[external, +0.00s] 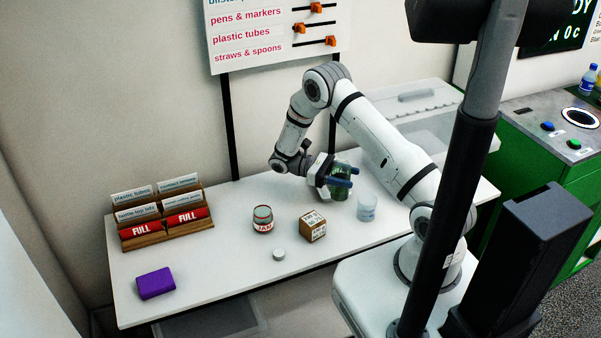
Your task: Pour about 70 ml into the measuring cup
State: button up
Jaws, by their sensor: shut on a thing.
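My gripper (352,178) is shut on a green translucent container (340,191) in the external view. A clear cup with bluish marks (366,208), which looks like the measuring cup, stands on the table just right of and nearer than the container. Its fill level is too small to tell.
A jar labelled JAM (262,220), a small brown box (312,226) and a white lid (278,254) stand left of the cup. A purple block (156,284) lies at the front left. A wooden card rack (165,226) stands behind it.

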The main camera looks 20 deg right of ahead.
jog(key=shift+w+d+n+t+h, duration=0.2)
jog(key=shift+w+n+t+h, duration=0.35)
jog(key=shift+w, duration=0.2)
jog(key=shift+s+r+m+t+y, duration=0.1)
jog(key=shift+m+t+y, duration=0.15)
jog(key=shift+t+y, duration=0.1)
jog(key=shift+s+d+t+y+p, duration=0.1)
jog(key=shift+t+y+p, duration=0.2)
jog(key=shift+t+y, duration=0.1)
jog(key=t+y, duration=0.1)
jog(key=f+m+t+y, duration=0.1)
jog(key=shift+s+d+t+b, duration=0.2)
jog(key=shift+s+t+b, duration=0.1)
jog(key=shift+s+b, duration=0.05)
jog(key=shift+s+d+f+t+y+b, duration=0.15)
jog(key=shift+f+t+y+b, duration=0.2)
jog(key=shift+t+y+b, duration=0.3)
jog(key=t+y+b, duration=0.1)
jog(key=w+f+t+y+b, duration=0.1)
jog(key=b, duration=0.1)
jog(key=a+f+m+t+y+b, duration=0.1)
jog(key=t+b, duration=0.1)
jog(key=shift+w+f, duration=0.2)
jog(key=shift+w, duration=0.05)
jog(key=shift+w+a+f+t+y+b, duration=0.15)
jog(key=shift+f+t+y+b, duration=0.4)
jog(key=shift+b, duration=0.7)
jog(key=shift+f+t+b, duration=0.15)
jog(key=shift+t+b, duration=0.15)
